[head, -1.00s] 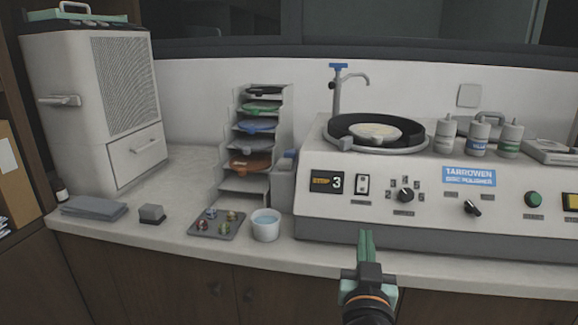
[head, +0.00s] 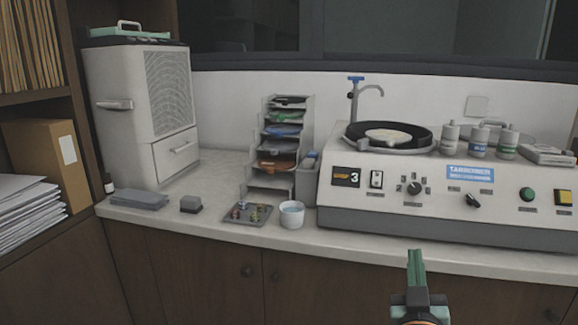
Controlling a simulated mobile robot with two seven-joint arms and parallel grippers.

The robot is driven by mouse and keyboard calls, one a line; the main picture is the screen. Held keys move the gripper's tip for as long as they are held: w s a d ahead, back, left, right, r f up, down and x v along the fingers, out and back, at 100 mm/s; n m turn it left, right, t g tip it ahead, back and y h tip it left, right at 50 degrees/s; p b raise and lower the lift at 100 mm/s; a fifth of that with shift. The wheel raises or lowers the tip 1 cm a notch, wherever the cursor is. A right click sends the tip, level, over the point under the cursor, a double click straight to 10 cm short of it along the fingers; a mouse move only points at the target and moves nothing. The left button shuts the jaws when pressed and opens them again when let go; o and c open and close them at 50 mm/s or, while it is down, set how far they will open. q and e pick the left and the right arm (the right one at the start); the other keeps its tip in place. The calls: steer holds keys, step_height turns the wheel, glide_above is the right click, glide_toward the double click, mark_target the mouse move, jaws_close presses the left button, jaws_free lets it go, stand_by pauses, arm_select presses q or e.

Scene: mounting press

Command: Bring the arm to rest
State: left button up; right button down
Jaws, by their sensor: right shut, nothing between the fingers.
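My right gripper (head: 415,262) shows at the bottom right of the head view, in front of the counter's front edge. Its green fingers are together and point up and away from me, with nothing between them. It is apart from the disc polisher (head: 455,205), a sloped white machine with a black turntable (head: 365,139) on top. My left gripper is not in view.
Paper stacks (head: 30,215) lie on shelves at left.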

steer(key=s+d+f+n+g+y, duration=0.2)
steer(key=f+n, duration=0.1)
steer(key=f, duration=0.6)
steer(key=s+d+f+n+g+y, duration=0.2)
steer(key=s+f+n+g, duration=0.1)
steer(key=f, duration=0.7)
steer(key=s+a+f+n+g+y, duration=0.2)
steer(key=s+f+g+y, duration=0.3)
steer(key=s+f, duration=1.3)
steer(key=a+r+m, duration=0.1)
steer(key=a+m, duration=0.4)
steer(key=a, duration=0.6)
arm_select(q)
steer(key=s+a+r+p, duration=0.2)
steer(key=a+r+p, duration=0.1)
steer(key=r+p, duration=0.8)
steer(key=p, duration=0.4)
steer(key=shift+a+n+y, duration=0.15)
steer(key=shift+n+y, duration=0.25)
arm_select(e)
steer(key=s+d+r, duration=0.1)
steer(key=d+r, duration=0.2)
steer(key=r, duration=0.8)
steer(key=shift+d+m+h, duration=0.25)
steer(key=shift+m+h, duration=0.15)
steer(key=shift+s, duration=0.1)
